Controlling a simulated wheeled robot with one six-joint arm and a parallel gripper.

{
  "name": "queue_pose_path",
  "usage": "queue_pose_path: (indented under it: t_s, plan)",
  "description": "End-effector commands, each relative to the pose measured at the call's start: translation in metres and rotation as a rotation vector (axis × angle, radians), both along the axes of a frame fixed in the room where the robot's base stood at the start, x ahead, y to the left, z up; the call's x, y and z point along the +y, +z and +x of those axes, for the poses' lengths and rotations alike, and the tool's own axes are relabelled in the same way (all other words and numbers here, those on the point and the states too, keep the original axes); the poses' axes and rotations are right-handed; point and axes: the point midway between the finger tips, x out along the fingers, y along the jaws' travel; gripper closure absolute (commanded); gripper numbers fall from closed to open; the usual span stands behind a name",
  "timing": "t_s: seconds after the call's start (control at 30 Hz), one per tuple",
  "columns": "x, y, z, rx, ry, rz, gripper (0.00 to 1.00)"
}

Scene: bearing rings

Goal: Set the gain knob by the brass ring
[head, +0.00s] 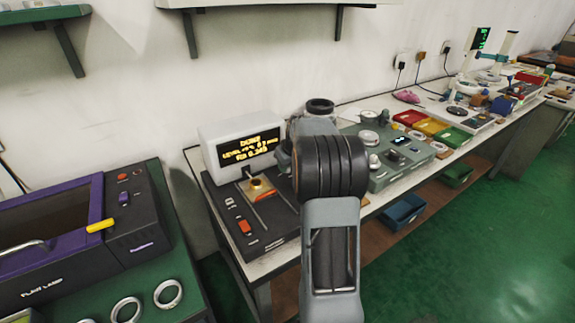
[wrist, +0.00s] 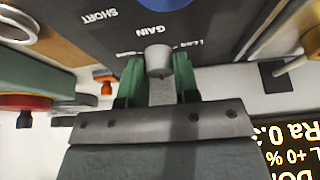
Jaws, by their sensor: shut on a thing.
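The grey gain knob (wrist: 158,60) stands out of a dark panel in the wrist view, close to the printed word GAIN. My gripper (wrist: 159,84) has a green finger on each side of it and is shut on the knob. In the head view my arm hides the gripper and the knob. The brass ring (head: 257,187) sits on the small stage of the gauge, below the stylus. The white gauge display (head: 240,137) is lit with yellow text, including a LEVEL line and an Ra value near 0.34.
A dark machine with a yellow handle (head: 100,225) stands at the left, with several steel rings before it. Red, yellow and green bins (head: 432,126) sit along the bench to the right. In the wrist view, a red button (wrist: 28,102) and the display (wrist: 288,150) flank my gripper.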

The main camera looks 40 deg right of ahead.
Motion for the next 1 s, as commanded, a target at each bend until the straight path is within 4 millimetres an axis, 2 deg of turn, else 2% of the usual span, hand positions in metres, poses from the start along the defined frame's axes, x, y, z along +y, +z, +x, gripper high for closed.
queue_pose_path:
  t_s: [0.27,0.7,1.0]
  plan:
    - [0.0008,0.0017,0.0001,0.000,-0.111,-0.001,0.95]
    - [0.0020,0.0011,0.0010,-0.001,-0.442,-0.002,0.95]
    - [0.0021,0.0001,0.0012,-0.001,-0.599,0.000,0.95]
